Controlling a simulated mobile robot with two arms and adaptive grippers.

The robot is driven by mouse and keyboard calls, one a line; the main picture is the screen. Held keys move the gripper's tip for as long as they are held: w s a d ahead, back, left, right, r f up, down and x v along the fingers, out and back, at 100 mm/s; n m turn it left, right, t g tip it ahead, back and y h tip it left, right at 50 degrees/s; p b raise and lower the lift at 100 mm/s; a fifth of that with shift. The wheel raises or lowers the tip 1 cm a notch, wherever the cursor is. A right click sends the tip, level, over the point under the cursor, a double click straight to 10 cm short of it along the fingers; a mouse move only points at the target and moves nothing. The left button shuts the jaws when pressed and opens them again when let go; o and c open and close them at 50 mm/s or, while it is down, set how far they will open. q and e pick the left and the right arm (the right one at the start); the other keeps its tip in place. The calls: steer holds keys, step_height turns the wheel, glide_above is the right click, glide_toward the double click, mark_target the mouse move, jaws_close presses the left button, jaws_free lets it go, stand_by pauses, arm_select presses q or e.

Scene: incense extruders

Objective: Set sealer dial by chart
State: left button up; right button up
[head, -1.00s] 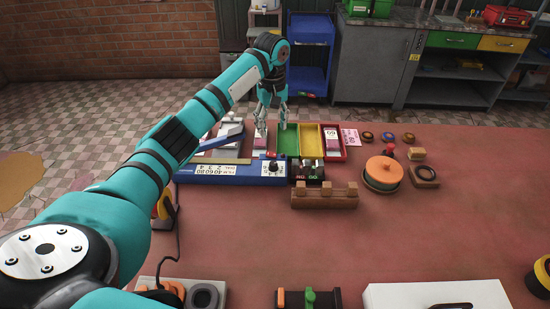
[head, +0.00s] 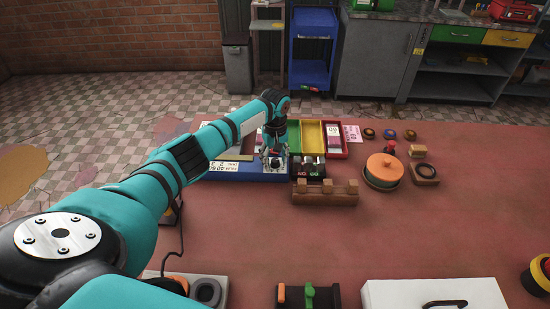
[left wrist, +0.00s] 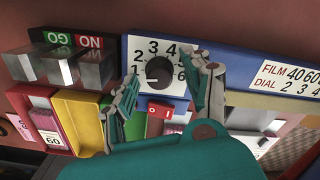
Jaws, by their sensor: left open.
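The blue sealer (head: 245,174) stands at the left of the table. Its black dial (left wrist: 158,70) sits on a white plate with numbers in the left wrist view; its exact setting is hard to read. A white chart (left wrist: 288,78) on the sealer lists FILM 40, 60 over DIAL 2, 3, 4; part of it shows in the head view (head: 224,166). My left gripper (left wrist: 162,88) is open, its fingers on either side of the dial, with no clear contact. In the head view, the left gripper (head: 272,157) hides most of the dial. My right gripper is not in view.
Behind the sealer are green, yellow (head: 311,135) and red bins; a pack marked 60 (head: 333,133) lies in the red one. GO and NO blocks (left wrist: 95,68) stand beside the dial. A wooden rack (head: 325,194) and an orange-lidded pot (head: 384,169) are to the right.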

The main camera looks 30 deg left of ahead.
arm_select(q)
jaws_close()
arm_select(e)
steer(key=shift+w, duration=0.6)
arm_select(q)
steer(key=shift+m, duration=0.4)
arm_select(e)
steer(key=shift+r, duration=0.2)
arm_select(q)
steer(key=m+p, duration=0.1)
steer(key=m, duration=0.2)
steer(key=shift+r, duration=0.1)
steer(key=m+p, duration=0.1)
steer(key=m, duration=0.2)
steer(key=shift+d+m, duration=0.1)
steer(key=shift+m, duration=0.2)
steer(key=m, duration=0.4)
steer(key=shift+w+m, duration=0.1)
steer(key=shift+m, duration=2.1)
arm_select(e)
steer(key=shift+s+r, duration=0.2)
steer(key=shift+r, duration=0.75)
